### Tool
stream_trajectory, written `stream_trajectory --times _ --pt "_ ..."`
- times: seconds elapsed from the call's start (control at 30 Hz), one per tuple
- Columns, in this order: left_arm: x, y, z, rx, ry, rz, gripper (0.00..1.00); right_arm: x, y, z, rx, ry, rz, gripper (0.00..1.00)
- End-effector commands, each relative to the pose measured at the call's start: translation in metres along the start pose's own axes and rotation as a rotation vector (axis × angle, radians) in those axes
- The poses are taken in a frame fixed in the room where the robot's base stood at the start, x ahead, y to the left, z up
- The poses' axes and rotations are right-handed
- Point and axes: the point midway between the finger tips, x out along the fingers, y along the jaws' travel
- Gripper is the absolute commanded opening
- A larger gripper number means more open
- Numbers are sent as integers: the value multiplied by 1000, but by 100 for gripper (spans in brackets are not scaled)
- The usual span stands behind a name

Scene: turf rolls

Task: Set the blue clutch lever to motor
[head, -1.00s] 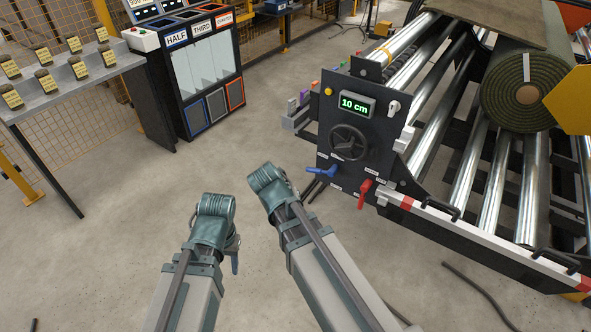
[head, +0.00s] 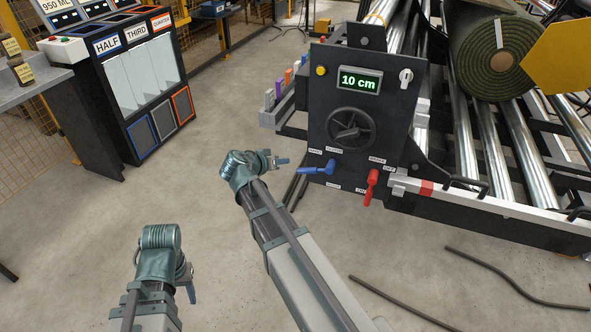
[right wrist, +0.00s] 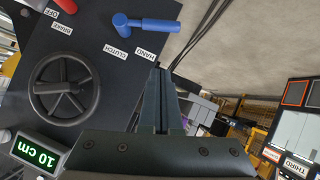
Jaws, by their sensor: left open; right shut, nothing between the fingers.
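The blue clutch lever (head: 316,169) is on the dark front panel (head: 390,110) of the roller machine, with its handle pointing left and slightly down. In the right wrist view the blue lever (right wrist: 150,24) lies beside the CLUTCH and HAND labels. My right gripper (head: 281,162) is shut and empty, a short way left of the lever's handle tip and apart from it. In the right wrist view its fingers (right wrist: 159,82) are together, below the HAND label. My left gripper (head: 190,287) is open, low at the left over the floor, far from the panel and partly hidden by its wrist.
A red brake lever (head: 371,187) hangs right of the blue one. A black handwheel (head: 349,128) and a 10 cm display (head: 360,80) sit above. A turf roll (head: 497,50) lies on the rollers. Dark strips (head: 515,280) lie on the otherwise clear floor nearby.

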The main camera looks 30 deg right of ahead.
Motion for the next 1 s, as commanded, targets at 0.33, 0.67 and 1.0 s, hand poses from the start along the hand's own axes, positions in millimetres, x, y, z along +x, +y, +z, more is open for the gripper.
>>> stream_trajectory --times 0.33,0.67,1.0 --pt "4 0 0 0 0 0 50 6 -1 1 0 -2 0 0" --pt "38 2 -2 2 0 -6 50 67 -3 4 1 -3 2 0" --pt "75 4 -5 4 1 -13 50 117 -2 19 -1 -2 -1 0"
